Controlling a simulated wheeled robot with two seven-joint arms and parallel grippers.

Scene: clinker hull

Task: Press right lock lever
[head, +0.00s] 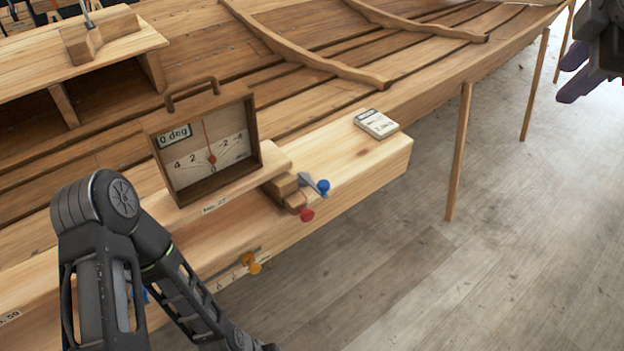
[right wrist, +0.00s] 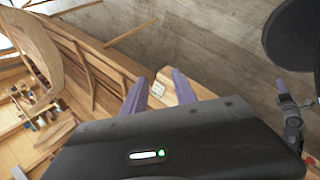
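A grey lever with a blue knob (head: 322,186) sits at wooden blocks on the bench beam, right of the angle gauge (head: 208,150). A red knob (head: 306,214) is just below it. Orange knobs (head: 254,264) sit lower left, and a bit of blue shows behind my left arm. No label tells which is the right lock lever. My right gripper (head: 590,75) is at the upper right, partly cut off, far from the knobs. In the right wrist view its purple fingers (right wrist: 160,90) are spread and empty. My left gripper seems to show small at the right edge (right wrist: 284,95); its fingers are unclear.
The gauge reads 0 deg. A small white device (head: 376,124) lies on the beam's right end. The planked hull (head: 300,100) fills the back, with wooden props (head: 459,150) below its edge. The wooden floor (head: 470,270) at right is clear.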

